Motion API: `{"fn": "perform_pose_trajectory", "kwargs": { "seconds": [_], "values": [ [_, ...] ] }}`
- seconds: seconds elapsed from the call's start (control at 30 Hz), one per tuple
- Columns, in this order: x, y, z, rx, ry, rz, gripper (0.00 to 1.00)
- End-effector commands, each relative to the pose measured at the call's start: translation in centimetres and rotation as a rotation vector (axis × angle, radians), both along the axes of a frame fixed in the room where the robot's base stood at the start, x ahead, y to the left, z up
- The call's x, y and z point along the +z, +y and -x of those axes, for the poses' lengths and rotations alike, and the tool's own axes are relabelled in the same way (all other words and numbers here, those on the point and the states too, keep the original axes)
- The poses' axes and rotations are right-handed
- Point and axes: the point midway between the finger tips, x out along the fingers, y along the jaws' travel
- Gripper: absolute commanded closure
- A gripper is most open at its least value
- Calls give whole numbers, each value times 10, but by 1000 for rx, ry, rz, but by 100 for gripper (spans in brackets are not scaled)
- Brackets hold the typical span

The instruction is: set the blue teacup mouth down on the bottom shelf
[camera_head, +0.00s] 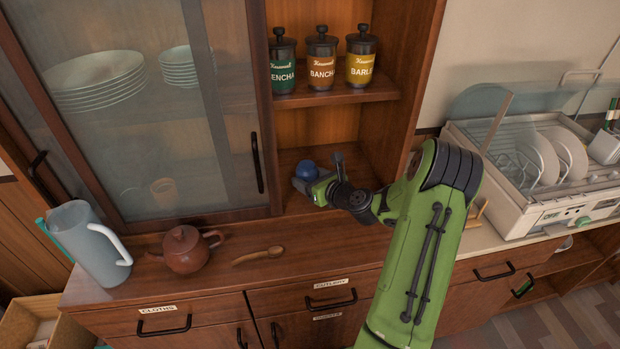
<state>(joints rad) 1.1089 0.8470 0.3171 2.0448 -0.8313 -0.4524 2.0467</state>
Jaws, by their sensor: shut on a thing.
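The blue teacup (307,170) is at the bottom shelf (292,156) of the open cabinet section, with its rounded side showing upward. My gripper (303,187) reaches in from the right and is shut on the teacup. The fingers and wrist hide the cup's lower part, so I cannot tell whether its rim touches the shelf.
Three labelled canisters (321,62) stand on the shelf above. The glass door (150,100) is left of the opening. A brown teapot (188,249), a wooden spoon (258,256) and a frosted pitcher (90,243) stand or lie on the counter. A dish dryer (545,165) is at right.

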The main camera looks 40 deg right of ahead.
Motion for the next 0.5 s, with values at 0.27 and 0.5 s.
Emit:
{"fn": "perform_pose_trajectory", "kwargs": {
  "seconds": [0.27,0.5],
  "values": [
    [-5,0,0,0,-1,0,77],
    [-7,0,0,0,-1,1,18]
  ]
}}
